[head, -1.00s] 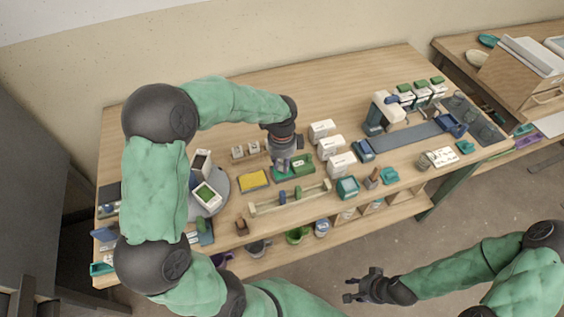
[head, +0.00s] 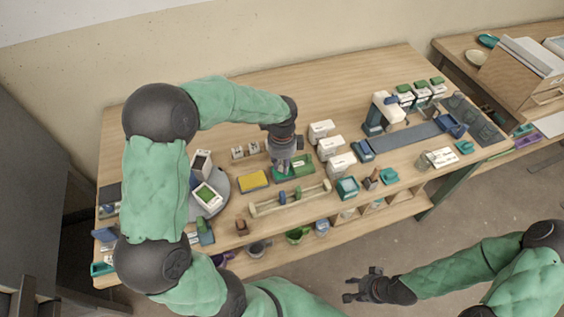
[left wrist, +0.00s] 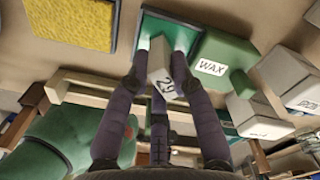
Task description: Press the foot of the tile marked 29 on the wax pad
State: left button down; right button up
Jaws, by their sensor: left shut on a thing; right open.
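The tile marked 29 (left wrist: 164,80) is pale with a black number, and shows between the fingertips of my left gripper (left wrist: 160,60) in the left wrist view. My left gripper (head: 284,168) is shut on it and points down over the wax pad. The wax pad (left wrist: 186,37) is a green square with a dark rim; it also shows in the head view (head: 277,178). I cannot tell whether the tile's foot touches the pad. A green block labelled WAX (left wrist: 222,58) sits right beside the pad. My right gripper (head: 366,284) is open and empty, off the table's front.
A yellow sponge-like pad (head: 253,181) lies left of the wax pad. A wooden rail rack (head: 262,208) stands in front. Several white boxes (head: 330,147) stand to the right, and a grey round stand (head: 219,184) to the left. The table behind is mostly clear.

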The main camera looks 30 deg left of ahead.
pick_arm(q)
jog(key=shift+r+p, duration=2.5)
jog(key=shift+r, duration=0.45)
jog(key=shift+f, duration=0.1)
